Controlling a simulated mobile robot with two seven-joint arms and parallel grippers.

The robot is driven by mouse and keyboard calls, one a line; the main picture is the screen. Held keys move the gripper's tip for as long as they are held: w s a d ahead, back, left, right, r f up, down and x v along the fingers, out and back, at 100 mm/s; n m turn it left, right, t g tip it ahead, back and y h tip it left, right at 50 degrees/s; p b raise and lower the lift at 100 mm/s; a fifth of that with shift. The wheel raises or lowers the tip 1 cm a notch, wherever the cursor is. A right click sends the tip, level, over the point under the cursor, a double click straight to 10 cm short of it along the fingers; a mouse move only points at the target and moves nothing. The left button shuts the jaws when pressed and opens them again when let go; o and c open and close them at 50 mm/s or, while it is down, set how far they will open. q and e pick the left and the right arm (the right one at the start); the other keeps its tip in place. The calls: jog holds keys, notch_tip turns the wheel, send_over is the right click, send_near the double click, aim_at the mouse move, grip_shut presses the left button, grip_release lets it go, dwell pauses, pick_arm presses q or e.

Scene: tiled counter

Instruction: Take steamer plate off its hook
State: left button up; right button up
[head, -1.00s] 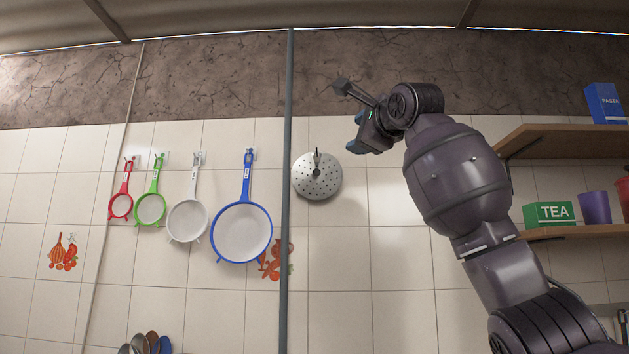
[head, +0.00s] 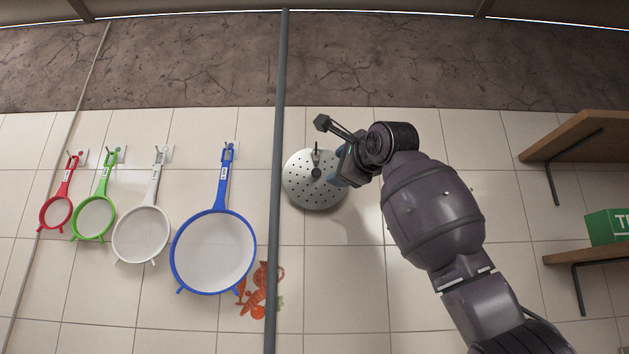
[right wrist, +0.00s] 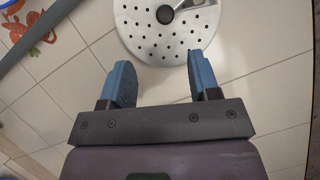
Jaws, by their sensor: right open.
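The steamer plate (head: 311,188) is a round, perforated metal disc with a dark centre knob. It hangs on a hook (head: 317,149) on the tiled wall, just right of the grey pipe. My right gripper (head: 336,181) is at the plate's right edge in the head view and hides part of it. In the right wrist view the two blue fingers of my right gripper (right wrist: 163,85) are apart with nothing between them. The plate (right wrist: 140,38) lies just beyond the fingertips there, its lower rim near them. My left gripper is not in view.
A grey vertical pipe (head: 276,190) runs close to the plate's left. Beyond it hang a blue strainer (head: 213,253) and smaller white, green and red ones. Wooden shelves (head: 575,138) with a green tea box (head: 607,227) are at the right. Wall below the plate is clear.

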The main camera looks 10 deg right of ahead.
aim_at(319, 173)
jog(key=p+x, duration=0.1)
jog(key=x, duration=0.2)
jog(key=p+x, duration=0.1)
jog(key=x, duration=0.1)
jog(key=shift+w+r+p, duration=0.15)
jog(key=shift+r+p, duration=0.15)
jog(key=shift+r, duration=0.05)
jog(key=p+x, duration=0.2)
jog(key=x, duration=0.1)
jog(key=shift+a+r, duration=0.1)
jog(key=shift+r, duration=0.2)
jog(key=shift+w+a, duration=0.1)
jog(key=shift+w, duration=0.1)
jog(key=shift+w+f+p, duration=0.1)
jog(key=shift+w+p, duration=0.2)
jog(key=shift+p, duration=0.05)
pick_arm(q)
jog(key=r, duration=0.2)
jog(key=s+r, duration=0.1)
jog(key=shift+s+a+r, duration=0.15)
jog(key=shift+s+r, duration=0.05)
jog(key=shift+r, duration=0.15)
pick_arm(e)
grip_shut()
